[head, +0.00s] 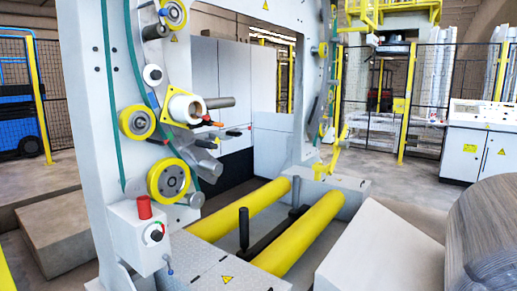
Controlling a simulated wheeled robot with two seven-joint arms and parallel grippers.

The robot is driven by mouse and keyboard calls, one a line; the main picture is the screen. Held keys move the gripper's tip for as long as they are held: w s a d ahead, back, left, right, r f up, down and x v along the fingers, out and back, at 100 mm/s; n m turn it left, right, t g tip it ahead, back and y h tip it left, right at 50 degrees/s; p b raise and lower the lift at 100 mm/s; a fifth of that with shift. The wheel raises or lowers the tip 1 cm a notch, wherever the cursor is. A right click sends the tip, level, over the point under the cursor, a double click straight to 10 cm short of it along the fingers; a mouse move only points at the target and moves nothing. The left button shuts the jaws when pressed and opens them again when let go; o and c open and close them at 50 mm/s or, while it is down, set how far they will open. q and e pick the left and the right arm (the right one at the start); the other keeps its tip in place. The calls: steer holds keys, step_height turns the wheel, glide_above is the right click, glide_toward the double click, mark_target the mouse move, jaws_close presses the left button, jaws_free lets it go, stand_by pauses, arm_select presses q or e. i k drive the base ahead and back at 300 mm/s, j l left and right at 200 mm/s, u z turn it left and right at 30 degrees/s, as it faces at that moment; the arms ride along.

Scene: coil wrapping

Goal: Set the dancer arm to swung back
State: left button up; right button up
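A white machine frame (85,130) stands at the left, with rollers and wheels on its post. A yellow triangular bracket (172,116) carries a white roller (185,107) at mid-height. A bar with a red-orange tip (210,123) points right just below that roller. Yellow-rimmed wheels (137,122) and (169,180) sit to the left and below. I cannot tell for sure which of these parts is the dancer arm, nor its position. Neither of my grippers is in view.
Two long yellow rollers (300,233) lie low across the frame's base. A grey control box with a red button (144,207) is at the lower left. A large grey coil (483,235) is at the lower right. A control desk (478,140) stands behind, near black mesh fencing.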

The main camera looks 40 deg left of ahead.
mark_target(210, 145)
steer(key=i+u, duration=0.2)
steer(key=i, duration=0.55)
steer(key=i+l+u, duration=0.2)
steer(key=i, duration=0.6)
